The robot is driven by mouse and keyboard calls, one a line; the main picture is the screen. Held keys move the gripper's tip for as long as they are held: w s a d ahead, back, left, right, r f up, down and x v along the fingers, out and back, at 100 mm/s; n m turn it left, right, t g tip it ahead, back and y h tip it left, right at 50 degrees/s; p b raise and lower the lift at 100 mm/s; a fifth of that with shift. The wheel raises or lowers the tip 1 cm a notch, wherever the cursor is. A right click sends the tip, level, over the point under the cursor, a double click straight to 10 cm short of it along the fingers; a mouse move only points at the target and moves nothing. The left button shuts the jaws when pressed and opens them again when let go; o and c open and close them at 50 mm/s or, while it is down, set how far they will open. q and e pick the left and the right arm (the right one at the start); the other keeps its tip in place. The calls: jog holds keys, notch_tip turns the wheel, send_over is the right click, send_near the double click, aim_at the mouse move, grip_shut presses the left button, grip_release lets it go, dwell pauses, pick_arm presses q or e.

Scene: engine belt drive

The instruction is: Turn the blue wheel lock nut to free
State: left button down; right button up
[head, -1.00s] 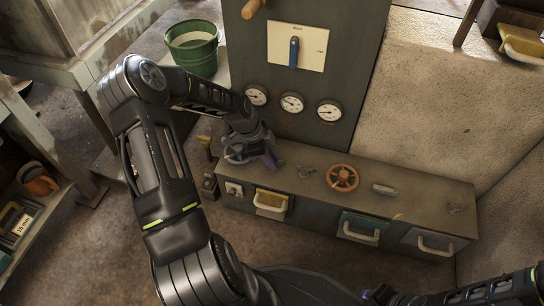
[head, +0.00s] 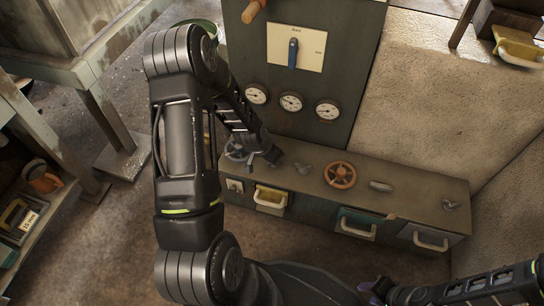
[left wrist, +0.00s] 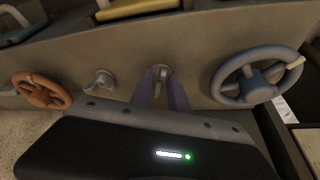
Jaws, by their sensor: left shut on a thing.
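The blue wheel (left wrist: 258,76) stands on the bench top at the right of the left wrist view; it also shows partly behind my arm in the head view (head: 235,152). The lock nut beside it, a small grey winged nut (left wrist: 161,74), sits between the purple fingers of my left gripper (left wrist: 161,90), which is shut on it. In the head view my left gripper (head: 273,156) is just right of the blue wheel, and its nut is mostly hidden. My right gripper (head: 380,290) is at the bottom, away from the bench; its opening is unclear.
A second winged nut (head: 304,168), an orange wheel (head: 341,175), a grey handle (head: 381,186) and another nut (head: 450,204) line the bench top. Drawers with handles (head: 270,199) face the front. Gauges (head: 291,102) and a blue switch (head: 293,53) are on the panel behind.

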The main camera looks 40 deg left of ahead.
pick_arm(q)
jog(key=n+y+p, duration=0.1)
jog(key=n, duration=0.2)
jog(key=shift+d+r+p, duration=0.15)
jog(key=shift+p, duration=0.15)
jog(key=shift+n+y+p, duration=0.35)
jog(key=shift+n+y, duration=0.05)
jog(key=shift+n, duration=0.4)
jog(key=c, duration=1.3)
grip_release()
